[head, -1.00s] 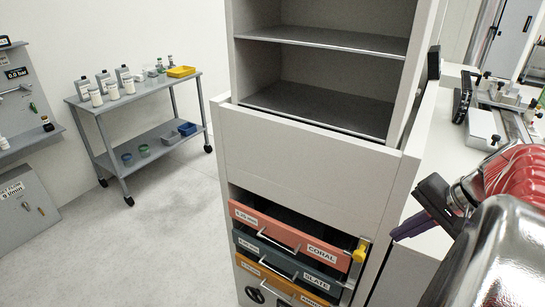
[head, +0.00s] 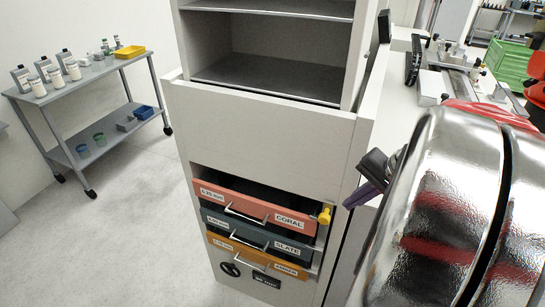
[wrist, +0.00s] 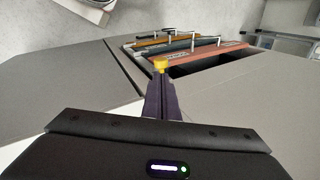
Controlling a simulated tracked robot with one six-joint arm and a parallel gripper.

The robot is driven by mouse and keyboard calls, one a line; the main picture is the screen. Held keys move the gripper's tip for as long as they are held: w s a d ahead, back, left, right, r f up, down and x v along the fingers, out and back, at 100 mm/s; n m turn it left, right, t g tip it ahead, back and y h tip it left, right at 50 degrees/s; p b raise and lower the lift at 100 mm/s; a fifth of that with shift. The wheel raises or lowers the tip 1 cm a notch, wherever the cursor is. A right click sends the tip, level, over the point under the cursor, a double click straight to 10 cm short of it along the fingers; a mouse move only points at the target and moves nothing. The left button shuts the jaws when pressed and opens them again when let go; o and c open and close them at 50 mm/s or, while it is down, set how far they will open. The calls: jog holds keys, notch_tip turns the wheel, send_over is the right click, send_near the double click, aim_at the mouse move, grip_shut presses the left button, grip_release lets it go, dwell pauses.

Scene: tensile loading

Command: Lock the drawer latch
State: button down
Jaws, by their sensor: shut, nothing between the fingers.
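The drawer latch is a small yellow piece (head: 325,215) at the right end of the coral drawer (head: 254,207). The coral drawer stands out from the cabinet a little, with a dark gap above its front. The latch also shows in the wrist view (wrist: 160,64), just beyond my fingertips. My gripper (head: 358,197) is right of the cabinet front, up and to the right of the latch in the head view. Its dark purple fingers (wrist: 161,82) are shut and empty, pointing at the latch. I cannot tell whether they touch it.
Below the coral drawer are a slate drawer (head: 254,234) and an amber drawer (head: 256,257), each with a metal handle. The cabinet's side wall (head: 340,245) is close to my gripper. A trolley (head: 92,85) with bottles stands far left. The floor (head: 130,215) before it is clear.

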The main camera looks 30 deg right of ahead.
aim_at(328, 218)
jog(key=x, duration=0.8)
jog(key=shift+w+f, duration=0.1)
jog(key=shift+f, duration=0.15)
